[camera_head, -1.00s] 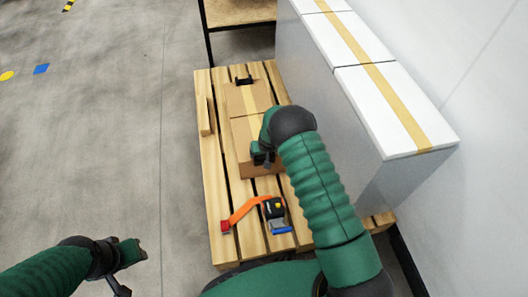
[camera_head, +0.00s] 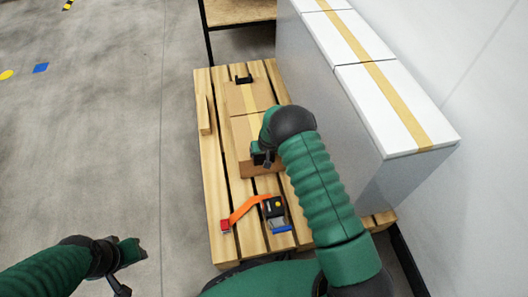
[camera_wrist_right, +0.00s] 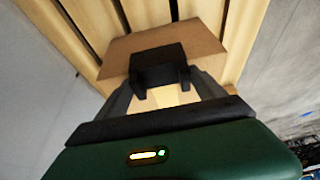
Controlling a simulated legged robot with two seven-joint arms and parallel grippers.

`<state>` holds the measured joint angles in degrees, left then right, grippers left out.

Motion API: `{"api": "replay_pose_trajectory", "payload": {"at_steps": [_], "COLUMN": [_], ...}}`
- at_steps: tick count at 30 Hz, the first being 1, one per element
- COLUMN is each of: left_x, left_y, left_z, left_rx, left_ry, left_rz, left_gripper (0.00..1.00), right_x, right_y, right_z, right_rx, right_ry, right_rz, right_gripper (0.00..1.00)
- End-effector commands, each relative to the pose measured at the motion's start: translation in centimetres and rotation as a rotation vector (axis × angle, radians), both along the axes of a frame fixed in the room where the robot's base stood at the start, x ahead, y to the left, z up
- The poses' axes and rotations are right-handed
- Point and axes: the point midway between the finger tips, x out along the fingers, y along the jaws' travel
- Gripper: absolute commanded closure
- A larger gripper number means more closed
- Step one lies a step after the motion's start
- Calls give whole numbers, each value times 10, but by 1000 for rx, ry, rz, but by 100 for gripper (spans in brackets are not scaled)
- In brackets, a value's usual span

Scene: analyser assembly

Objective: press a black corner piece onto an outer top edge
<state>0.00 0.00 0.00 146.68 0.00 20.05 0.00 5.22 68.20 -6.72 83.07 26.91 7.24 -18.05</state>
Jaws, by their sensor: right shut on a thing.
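A black corner piece (camera_wrist_right: 158,66) is between the fingers of my right gripper (camera_wrist_right: 162,84) in the right wrist view, at the near end of a cardboard box. The gripper is shut on it. In the head view my right gripper (camera_head: 262,158) is at the box's near top edge, partly hidden by my arm. The cardboard box (camera_head: 240,133) lies on a wooden pallet, with tape along its top. Whether the held piece touches the box edge is unclear. Another black corner piece (camera_head: 243,79) sits on the far top edge. My left gripper (camera_head: 122,290) is low at left, away from the box; its jaws are unclear.
The wooden pallet (camera_head: 215,190) carries an orange strap with a ratchet (camera_head: 273,208) near its front and a wood block (camera_head: 204,115) left of the box. A tall grey-white stack (camera_head: 385,95) stands close on the right.

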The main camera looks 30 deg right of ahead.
Motion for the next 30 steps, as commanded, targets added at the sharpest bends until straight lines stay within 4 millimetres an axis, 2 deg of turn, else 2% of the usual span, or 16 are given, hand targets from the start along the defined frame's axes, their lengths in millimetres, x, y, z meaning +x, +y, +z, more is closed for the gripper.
{"api": "replay_pose_trajectory", "payload": {"at_steps": [12, 13, 17, 25, 30], "left_x": [0, 0, 0, 0, 0], "left_y": [0, 0, 0, 0, 0], "left_z": [-1, -1, -1, 0, 12], "left_rx": [0, 0, 0, 0, 0], "left_ry": [0, 0, 0, 0, 0], "left_rz": [0, 0, 0, 0, 0], "left_gripper": [64, 64, 64, 64, 64], "right_x": [0, 0, 0, 0, 0], "right_y": [0, 0, 0, 0, 0], "right_z": [-2, -2, -2, 0, 14], "right_rx": [0, 0, 0, 0, 0], "right_ry": [0, 0, 0, 0, -1], "right_rz": [0, 0, 0, 0, 0], "right_gripper": [60, 17, 0, 0, 0]}}
